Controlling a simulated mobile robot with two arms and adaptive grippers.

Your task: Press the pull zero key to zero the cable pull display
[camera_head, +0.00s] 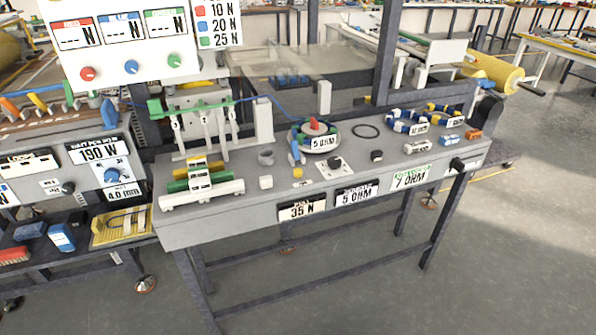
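A grey bench (215,222) stands in the middle of the head view. Its front carries a display (302,209) that appears to read 35 N. I cannot read any label that names the pull zero key. An upper white panel (110,72) has three N displays with a red button (88,73), a blue button (131,67) and a green button (174,60). Neither of my grippers shows.
A white stand with coloured rolls (200,180) is at the left. Coil rings (410,122) lie at the right. The floor in front is clear.

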